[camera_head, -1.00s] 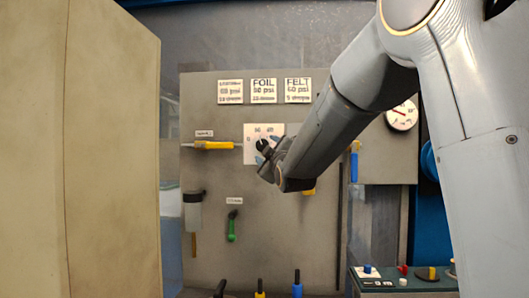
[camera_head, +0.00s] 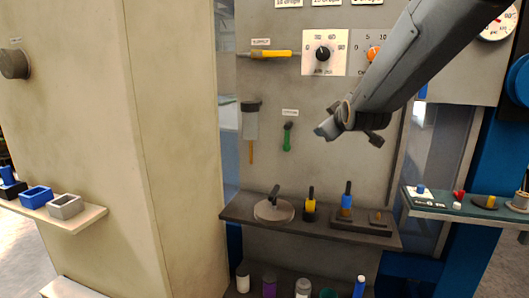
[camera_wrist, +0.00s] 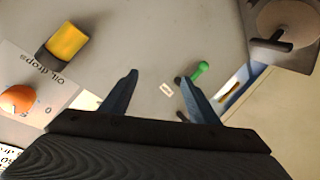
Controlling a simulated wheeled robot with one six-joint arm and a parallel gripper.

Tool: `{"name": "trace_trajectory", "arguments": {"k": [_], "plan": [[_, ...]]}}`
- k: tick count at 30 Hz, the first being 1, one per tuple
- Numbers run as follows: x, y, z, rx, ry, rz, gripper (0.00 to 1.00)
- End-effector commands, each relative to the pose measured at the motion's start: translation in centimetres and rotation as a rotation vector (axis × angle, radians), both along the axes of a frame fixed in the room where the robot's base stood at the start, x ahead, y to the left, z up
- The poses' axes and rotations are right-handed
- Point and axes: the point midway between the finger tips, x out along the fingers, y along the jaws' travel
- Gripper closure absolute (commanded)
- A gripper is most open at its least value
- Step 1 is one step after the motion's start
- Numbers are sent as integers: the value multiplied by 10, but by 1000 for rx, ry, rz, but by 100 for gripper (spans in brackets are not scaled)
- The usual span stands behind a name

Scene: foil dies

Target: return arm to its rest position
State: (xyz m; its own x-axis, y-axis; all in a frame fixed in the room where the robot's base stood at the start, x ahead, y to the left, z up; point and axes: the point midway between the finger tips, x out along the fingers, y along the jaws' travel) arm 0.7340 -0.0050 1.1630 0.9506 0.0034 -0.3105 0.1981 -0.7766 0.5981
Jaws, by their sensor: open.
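My gripper (camera_head: 350,130) is in front of the grey panel (camera_head: 330,165), on the end of my arm, which comes in from the upper right. The green-handled lever (camera_head: 288,137) is on the panel to the left of the gripper. In the wrist view the green handle (camera_wrist: 200,72) shows near the right finger.
A shelf (camera_head: 235,213) below the gripper carries a round plate (camera_head: 274,210) and handled tools (camera_head: 346,200). The panel has a dial (camera_head: 323,53), an orange knob (camera_head: 374,53) and a yellow-handled valve (camera_head: 270,54). A large beige cabinet (camera_head: 170,120) stands left; a green-topped ledge (camera_head: 435,208) is at right.

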Motion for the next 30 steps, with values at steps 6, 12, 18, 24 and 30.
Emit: {"name": "trace_trajectory", "arguments": {"k": [6, 12, 18, 24, 30], "plan": [[-88, 1, -124, 190, 401, -117, 45], [-196, 3, -211, 325, 756, -282, 45], [-303, 5, -259, 405, 1044, -469, 45], [-358, 7, -274, 430, 1183, -577, 45], [-366, 7, -276, 434, 1202, -594, 45]]}}
